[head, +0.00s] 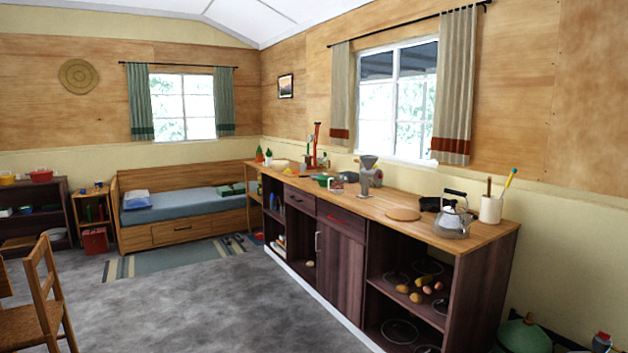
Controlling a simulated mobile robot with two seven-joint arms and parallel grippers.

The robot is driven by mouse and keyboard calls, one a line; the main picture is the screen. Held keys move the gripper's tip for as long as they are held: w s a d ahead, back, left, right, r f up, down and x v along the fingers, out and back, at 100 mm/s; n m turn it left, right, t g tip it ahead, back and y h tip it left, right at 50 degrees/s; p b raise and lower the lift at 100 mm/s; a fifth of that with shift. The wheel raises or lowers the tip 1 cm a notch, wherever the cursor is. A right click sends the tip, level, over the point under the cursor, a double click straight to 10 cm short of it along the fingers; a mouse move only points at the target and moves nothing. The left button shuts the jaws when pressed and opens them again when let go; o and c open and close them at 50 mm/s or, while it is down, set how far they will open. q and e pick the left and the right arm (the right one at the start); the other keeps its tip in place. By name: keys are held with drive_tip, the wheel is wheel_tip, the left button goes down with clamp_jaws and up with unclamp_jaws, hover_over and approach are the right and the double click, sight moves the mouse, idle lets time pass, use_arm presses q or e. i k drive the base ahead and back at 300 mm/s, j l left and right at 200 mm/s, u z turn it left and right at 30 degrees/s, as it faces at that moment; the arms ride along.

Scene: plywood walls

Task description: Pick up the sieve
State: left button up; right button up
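I cannot pick out a sieve for certain. Small items stand close together on the far half of the wooden counter (385,201), too small to tell apart well. Neither of my grippers shows in the head view.
A grey grinder (367,172), round board (403,214), kettle (452,220) and utensil pot (491,210) stand on the counter. Open shelves below hold vegetables. A wooden chair (42,290) is at left, a bed (185,199) at the back. The grey floor (215,305) between is clear.

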sight(312, 175)
drive_tip(key=i+j+u, duration=0.1)
drive_tip(key=i, duration=0.75)
drive_tip(key=i+u, duration=0.15)
drive_tip(key=i, duration=0.7)
drive_tip(key=i+u, duration=0.1)
drive_tip(key=i, duration=0.75)
drive_tip(key=i+l+u, duration=0.1)
drive_tip(key=i, duration=0.75)
drive_tip(key=i+z, duration=0.15)
drive_tip(key=i, duration=0.5)
drive_tip(key=i+j+z, duration=0.15)
drive_tip(key=i, duration=0.5)
drive_tip(key=i+z, duration=0.6)
drive_tip(key=z, duration=0.15)
drive_tip(key=i+j+z, duration=0.2)
drive_tip(key=z, duration=0.2)
drive_tip(key=i+j+z, duration=0.4)
drive_tip(key=k+l, duration=0.05)
drive_tip(key=l, duration=0.05)
